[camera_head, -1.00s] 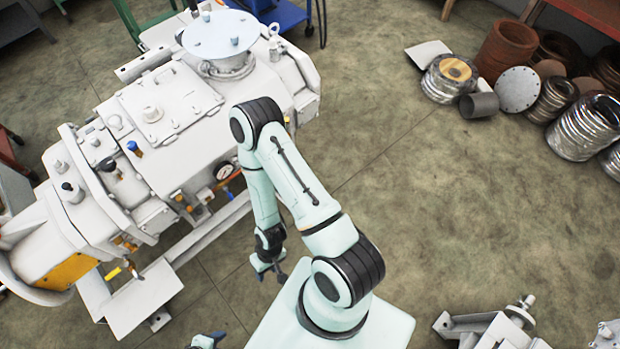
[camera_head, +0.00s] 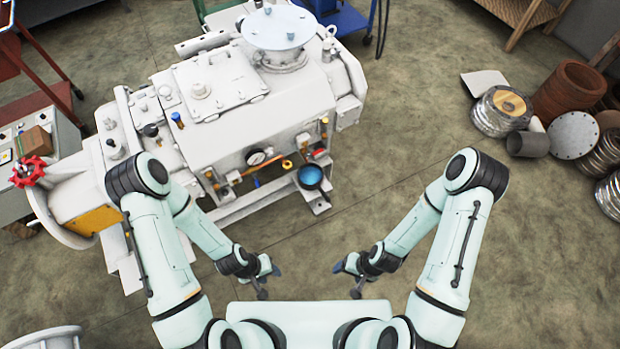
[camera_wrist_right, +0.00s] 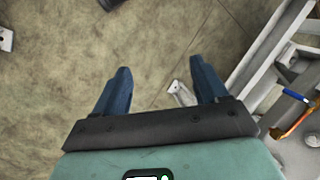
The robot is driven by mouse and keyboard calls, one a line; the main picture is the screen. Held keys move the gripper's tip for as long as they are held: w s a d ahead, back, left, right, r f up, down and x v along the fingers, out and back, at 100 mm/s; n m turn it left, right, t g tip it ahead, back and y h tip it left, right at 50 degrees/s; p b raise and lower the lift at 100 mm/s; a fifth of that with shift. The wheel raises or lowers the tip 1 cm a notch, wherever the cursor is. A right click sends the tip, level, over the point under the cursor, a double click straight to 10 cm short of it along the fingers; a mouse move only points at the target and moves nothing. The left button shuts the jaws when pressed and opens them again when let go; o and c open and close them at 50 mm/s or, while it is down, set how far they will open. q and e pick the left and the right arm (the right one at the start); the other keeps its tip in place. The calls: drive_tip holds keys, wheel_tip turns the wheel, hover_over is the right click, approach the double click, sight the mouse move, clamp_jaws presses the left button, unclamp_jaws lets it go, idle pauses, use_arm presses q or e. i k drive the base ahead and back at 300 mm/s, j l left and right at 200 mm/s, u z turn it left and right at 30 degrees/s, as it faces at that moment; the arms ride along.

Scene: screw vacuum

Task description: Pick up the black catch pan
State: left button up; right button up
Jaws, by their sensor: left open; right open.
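My left gripper (camera_head: 270,282) is open and empty in front of the pump, below and left of the pan in the head view. My right gripper (camera_head: 346,280) is open and empty, below and right of the pan. The right wrist view shows its two blue fingers (camera_wrist_right: 160,88) apart over the floor. I cannot make out the pan in that view.
The pump's base frame (camera_head: 240,208) runs along its front, with pipes and a gauge (camera_head: 256,157) near the pan. Several metal coils and pipes (camera_head: 500,112) lie on the floor at right. The floor between pump and coils is clear.

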sight(310, 174)
drive_tip(key=l+u, duration=0.1)
drive_tip(key=u, duration=1.4)
drive_tip(key=l+u, duration=0.6)
drive_tip(key=u, duration=0.2)
drive_tip(key=k+l+u, duration=0.15)
drive_tip(key=u, duration=0.25)
drive_tip(key=k+l+u, duration=0.25)
drive_tip(key=l, duration=0.25)
drive_tip(key=k+l+u, duration=0.25)
drive_tip(key=k+l, duration=0.5)
drive_tip(key=l, duration=0.15)
